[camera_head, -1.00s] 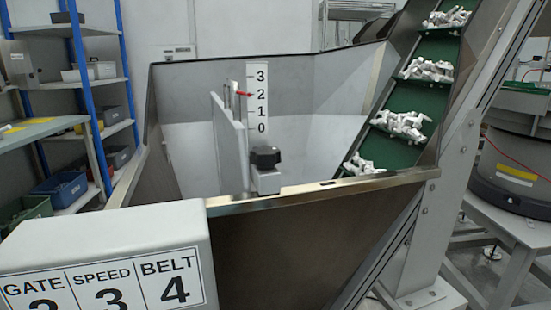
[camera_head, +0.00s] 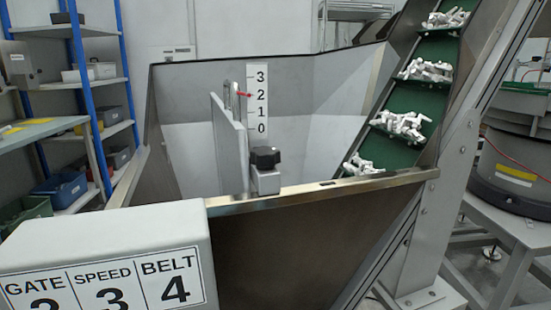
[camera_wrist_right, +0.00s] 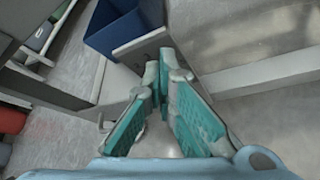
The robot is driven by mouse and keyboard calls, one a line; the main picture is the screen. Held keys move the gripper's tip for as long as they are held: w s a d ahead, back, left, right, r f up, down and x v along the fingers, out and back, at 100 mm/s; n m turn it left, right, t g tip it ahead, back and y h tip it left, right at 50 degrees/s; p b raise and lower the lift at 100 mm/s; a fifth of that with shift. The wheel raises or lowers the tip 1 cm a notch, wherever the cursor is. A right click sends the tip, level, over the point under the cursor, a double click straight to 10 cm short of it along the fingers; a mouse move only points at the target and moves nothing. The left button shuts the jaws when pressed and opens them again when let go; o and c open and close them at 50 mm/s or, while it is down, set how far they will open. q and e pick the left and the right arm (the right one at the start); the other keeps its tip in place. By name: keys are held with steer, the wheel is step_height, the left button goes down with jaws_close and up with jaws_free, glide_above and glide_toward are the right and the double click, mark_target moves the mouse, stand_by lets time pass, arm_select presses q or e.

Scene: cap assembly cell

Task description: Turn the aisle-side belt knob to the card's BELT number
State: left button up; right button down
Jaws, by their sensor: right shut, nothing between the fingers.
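The card (camera_head: 105,285) on the pale grey box at the lower left of the head view reads SPEED 3 and BELT 4. Its GATE number is cut off by the frame's bottom edge. I cannot make out the aisle-side belt knob in either view. My right gripper (camera_wrist_right: 163,70) shows in the right wrist view with its teal-padded fingers together at the tips, empty, over the floor. My left gripper is in neither view.
The hopper (camera_head: 330,188) has a gate plate, a black knob (camera_head: 265,157) and a 0 to 3 scale (camera_head: 257,98) with a red pointer near 2. The green inclined belt (camera_head: 405,95) carries white parts. A blue bin (camera_wrist_right: 117,28) shows near my right gripper.

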steer(key=shift+w+d+f, duration=0.15)
steer(key=shift+d+f, duration=0.05)
steer(key=shift+d, duration=0.1)
steer(key=s+d+p, duration=0.1)
steer(key=s+d, duration=0.1)
steer(key=s, duration=0.3)
steer(key=shift+s+d+r+p, duration=0.15)
steer(key=shift+s+r+p, duration=0.2)
stand_by(0.3)
